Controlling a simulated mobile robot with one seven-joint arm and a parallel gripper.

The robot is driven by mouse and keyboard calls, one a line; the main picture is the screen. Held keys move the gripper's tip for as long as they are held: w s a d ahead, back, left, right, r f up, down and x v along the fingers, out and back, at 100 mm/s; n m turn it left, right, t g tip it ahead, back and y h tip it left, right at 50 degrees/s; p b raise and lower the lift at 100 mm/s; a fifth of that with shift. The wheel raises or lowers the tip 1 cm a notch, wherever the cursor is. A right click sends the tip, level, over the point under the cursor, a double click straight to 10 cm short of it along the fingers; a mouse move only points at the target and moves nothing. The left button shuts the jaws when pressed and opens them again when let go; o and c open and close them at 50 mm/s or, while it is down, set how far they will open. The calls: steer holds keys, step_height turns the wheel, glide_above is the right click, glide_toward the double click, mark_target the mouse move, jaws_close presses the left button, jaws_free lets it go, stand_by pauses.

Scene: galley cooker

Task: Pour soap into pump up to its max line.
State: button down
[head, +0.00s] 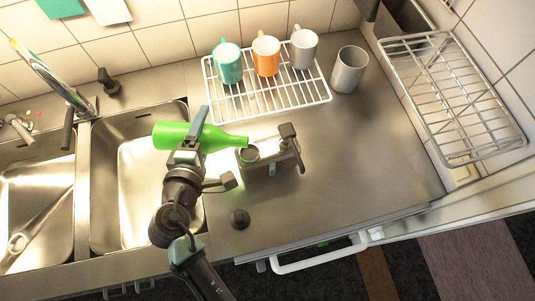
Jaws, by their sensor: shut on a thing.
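My gripper (191,140) is shut on a green bottle (168,135) and holds it lying almost level, its neck pointing right. The bottle's mouth is at the round opening of a dark grey container (258,172), which I take to be the pump, on the steel counter. In this view I cannot tell whether the mouth touches the rim. A dark upright part (290,145) stands at the container's right side. No soap stream or soap level can be made out.
A white wire rack (322,98) holds teal, orange and grey mugs behind the container, with a grey metal cup (348,69) beside it. Sinks (125,215) lie left; the right counter is clear.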

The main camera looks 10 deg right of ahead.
steer(key=shift+r+m+y, duration=0.3)
steer(key=shift+r+m, duration=0.15)
steer(key=shift+m, duration=0.15)
stand_by(6.4)
stand_by(0.4)
